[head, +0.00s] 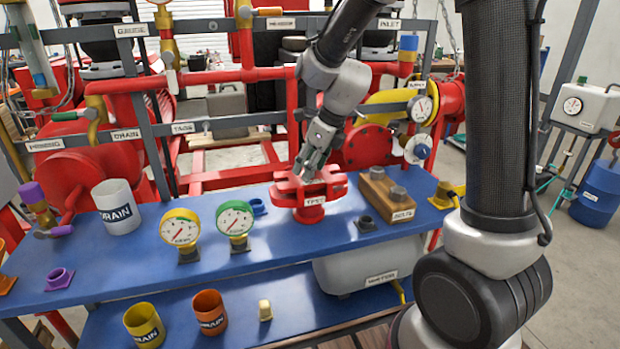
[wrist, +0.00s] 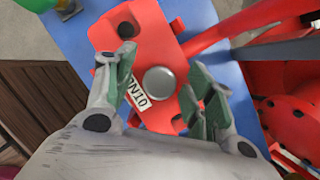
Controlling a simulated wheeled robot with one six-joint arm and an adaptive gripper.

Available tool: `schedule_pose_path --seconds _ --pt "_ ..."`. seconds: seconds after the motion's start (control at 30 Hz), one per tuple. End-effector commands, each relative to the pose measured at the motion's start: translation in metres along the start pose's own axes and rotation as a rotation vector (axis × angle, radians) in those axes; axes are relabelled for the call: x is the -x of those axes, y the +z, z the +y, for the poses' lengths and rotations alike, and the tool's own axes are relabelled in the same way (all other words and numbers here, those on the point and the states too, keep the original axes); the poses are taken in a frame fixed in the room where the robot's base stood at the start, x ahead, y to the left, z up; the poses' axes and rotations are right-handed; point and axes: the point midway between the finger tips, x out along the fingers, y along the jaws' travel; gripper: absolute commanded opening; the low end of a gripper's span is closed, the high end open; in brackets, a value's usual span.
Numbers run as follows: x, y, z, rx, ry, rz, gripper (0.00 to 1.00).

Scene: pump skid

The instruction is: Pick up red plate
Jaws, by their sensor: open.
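The red plate (head: 332,183) lies flat on top of a short red stand (head: 311,213) on the blue bench. In the wrist view the red plate (wrist: 150,32) has dark holes, a grey round knob or bolt head (wrist: 159,81) in its middle and a white label reading PN10. My gripper (head: 305,178) is just over the plate, pointing down. In the wrist view the open fingers of my gripper (wrist: 158,78) are on either side of the knob, with green pads. I cannot tell whether the fingers touch the plate. The fingers hide part of it.
Right of the stand is a wooden block (head: 386,195) with grey bolts. To the left stand a green gauge (head: 235,219), a yellow gauge (head: 181,228) and a white cup (head: 116,200). Red pipes (head: 215,77) and a dark frame rise behind the bench.

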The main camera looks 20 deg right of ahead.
Motion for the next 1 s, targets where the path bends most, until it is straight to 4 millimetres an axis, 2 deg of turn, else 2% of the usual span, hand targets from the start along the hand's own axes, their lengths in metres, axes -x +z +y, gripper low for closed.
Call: schedule_pose_path --seconds 0.23,0.53,0.87,1.0 --pt "-0.002 0.0 0.0 0.0 -0.001 -0.001 0.54" --pt "-0.002 0.0 0.0 0.0 -0.001 -0.001 0.0" --pt "0.001 0.002 -0.001 0.001 -0.002 -0.002 0.0" --pt "0.016 0.009 -0.001 0.002 -0.003 -0.006 0.0"
